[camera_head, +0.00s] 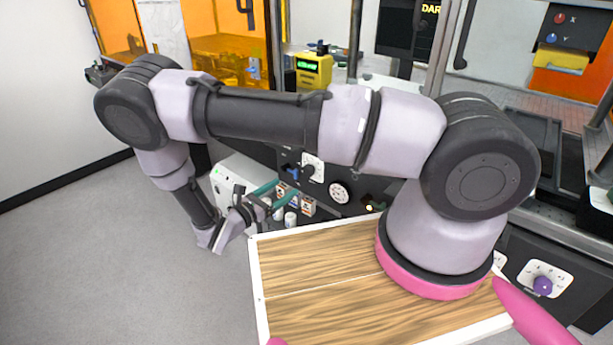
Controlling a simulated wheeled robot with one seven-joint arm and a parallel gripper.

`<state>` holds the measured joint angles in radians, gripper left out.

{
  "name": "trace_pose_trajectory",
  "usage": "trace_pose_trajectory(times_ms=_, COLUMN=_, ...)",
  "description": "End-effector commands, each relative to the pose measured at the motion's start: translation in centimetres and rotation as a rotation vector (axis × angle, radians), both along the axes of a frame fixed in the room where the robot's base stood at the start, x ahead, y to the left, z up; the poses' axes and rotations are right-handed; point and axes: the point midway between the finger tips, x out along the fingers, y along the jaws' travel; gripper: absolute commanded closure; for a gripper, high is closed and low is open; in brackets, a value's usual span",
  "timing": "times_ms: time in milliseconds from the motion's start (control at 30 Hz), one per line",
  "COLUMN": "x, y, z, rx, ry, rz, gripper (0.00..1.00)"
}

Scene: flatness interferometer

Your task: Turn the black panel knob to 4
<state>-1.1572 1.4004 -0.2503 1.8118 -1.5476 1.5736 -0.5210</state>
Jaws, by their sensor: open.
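The black panel knob (309,172) sits in front of a white dial plate (316,162) on the dark machine panel, below my forearm. The dial's markings are too small to read, so I cannot tell the knob's setting. My gripper (276,193), with teal fingers, is to the left of the knob and lower in the picture. Its fingers are spread, and I see nothing held between them. It appears apart from the knob.
A blue part (293,174) sits just left of the black knob. A round white socket (339,192) is to its lower right. Small boxes (308,206) and a white cabinet (229,178) are near my gripper. A purple knob (542,286) is at far right. Grey floor at left is clear.

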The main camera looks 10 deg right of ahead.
Motion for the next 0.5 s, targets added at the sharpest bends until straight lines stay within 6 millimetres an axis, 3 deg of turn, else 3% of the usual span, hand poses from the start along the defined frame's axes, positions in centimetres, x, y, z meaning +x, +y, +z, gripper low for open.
trace_pose_trajectory(times_ms=167, x=1.0, y=-1.3, z=-0.1, rx=-0.007, ry=0.001, rz=0.004, gripper=0.18)
trace_pose_trajectory(times_ms=500, x=4.7, y=-6.5, z=-0.1, rx=-0.005, ry=0.001, rz=0.001, gripper=0.18)
